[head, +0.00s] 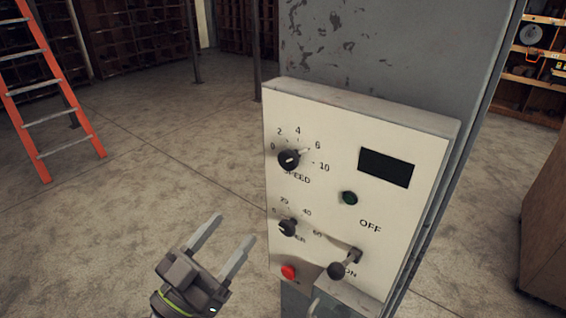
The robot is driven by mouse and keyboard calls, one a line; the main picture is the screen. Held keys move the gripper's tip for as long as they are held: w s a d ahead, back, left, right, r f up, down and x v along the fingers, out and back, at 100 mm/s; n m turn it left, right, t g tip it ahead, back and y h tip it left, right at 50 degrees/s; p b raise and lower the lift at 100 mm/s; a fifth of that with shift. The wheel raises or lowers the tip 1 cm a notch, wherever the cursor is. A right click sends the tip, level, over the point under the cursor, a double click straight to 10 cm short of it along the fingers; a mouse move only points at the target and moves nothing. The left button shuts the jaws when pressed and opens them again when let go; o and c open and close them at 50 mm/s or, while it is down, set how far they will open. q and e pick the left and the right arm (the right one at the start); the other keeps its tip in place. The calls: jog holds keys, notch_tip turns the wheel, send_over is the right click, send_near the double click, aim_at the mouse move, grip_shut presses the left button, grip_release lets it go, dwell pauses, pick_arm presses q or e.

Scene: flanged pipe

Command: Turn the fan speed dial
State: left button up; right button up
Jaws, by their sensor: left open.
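The control panel (400,133) is a white box on a grey column. The speed dial (288,160) is a black knob at its upper left, labelled SPEED, with a scale from 0 to 10 around it. My left gripper (234,232) is at the lower middle, left of the panel, below the speed dial and apart from it. Its two fingers are spread, with nothing between them. My right gripper is not in view.
A second black dial (287,228) sits below the speed dial. The panel also has a dark display (386,167), a green button (350,198), a lever switch (345,263) marked OFF and ON, and a red button (289,272). An orange ladder (52,85) stands at the left. The floor between is clear.

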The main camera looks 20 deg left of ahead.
pick_arm(q)
jog(key=shift+w+d, duration=0.55)
jog(key=shift+w, duration=0.7)
jog(key=b, duration=0.7)
send_near(285, 162)
jog(key=x, duration=0.3)
jog(key=p+x, duration=0.1)
jog(key=x, duration=0.4)
jog(key=shift+s+r+p, duration=0.15)
jog(key=shift+p, duration=0.15)
jog(key=shift+w+d+r, duration=0.15)
jog(key=shift+w+d, duration=0.1)
jog(key=shift+w, duration=0.4)
